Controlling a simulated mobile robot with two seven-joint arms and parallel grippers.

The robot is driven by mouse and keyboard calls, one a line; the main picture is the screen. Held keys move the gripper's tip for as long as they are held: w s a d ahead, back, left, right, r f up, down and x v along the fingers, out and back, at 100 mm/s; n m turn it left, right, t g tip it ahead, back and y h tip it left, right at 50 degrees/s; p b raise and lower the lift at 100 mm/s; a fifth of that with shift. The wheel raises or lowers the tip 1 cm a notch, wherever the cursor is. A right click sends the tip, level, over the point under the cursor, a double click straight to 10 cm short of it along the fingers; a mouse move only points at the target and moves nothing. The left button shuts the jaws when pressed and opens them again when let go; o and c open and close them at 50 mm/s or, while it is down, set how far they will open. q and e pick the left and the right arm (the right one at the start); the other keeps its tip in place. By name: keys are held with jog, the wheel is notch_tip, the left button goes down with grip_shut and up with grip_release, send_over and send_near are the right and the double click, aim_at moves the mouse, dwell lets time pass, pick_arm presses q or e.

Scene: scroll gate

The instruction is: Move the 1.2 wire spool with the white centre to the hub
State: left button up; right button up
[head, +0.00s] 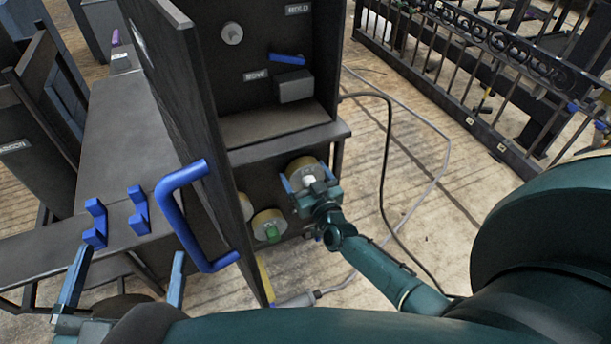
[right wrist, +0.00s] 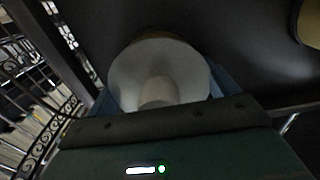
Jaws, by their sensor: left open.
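The spool with the white centre (head: 303,165) is at the lower shelf of the dark cabinet, its face toward me. In the right wrist view the spool (right wrist: 160,65) fills the space between the blue fingers, its pale hub facing the camera. My right gripper (head: 308,177) has a finger on each side of the spool and appears shut on it. I cannot read its 1.2 mark. My left gripper (head: 124,277) is open and empty at the lower left, below the blue hooks. The hub is not clearly identifiable.
A spool with a green centre (head: 269,226) sits left of the gripped one, another partly hidden behind the open door (head: 190,95). The door has a blue handle (head: 190,220). Blue hooks (head: 138,210) stand on the bench (head: 130,135). An iron gate (head: 480,60) stands at right; cables cross the floor.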

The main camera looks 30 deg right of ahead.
jog(key=c, duration=1)
jog(key=o, duration=1.1)
jog(key=c, duration=0.8)
jog(key=shift+w+r, duration=0.1)
jog(key=shift+r, duration=0.1)
jog(key=shift+c, duration=0.2)
pick_arm(q)
jog(key=shift+f, duration=0.25)
jog(key=shift+r, duration=0.2)
pick_arm(e)
jog(key=shift+s, duration=0.25)
pick_arm(q)
jog(key=shift+r+p, duration=0.2)
jog(key=shift+p, duration=0.2)
pick_arm(e)
jog(key=shift+s, duration=0.35)
pick_arm(q)
jog(key=shift+r, duration=0.15)
pick_arm(e)
jog(key=shift+s, duration=0.25)
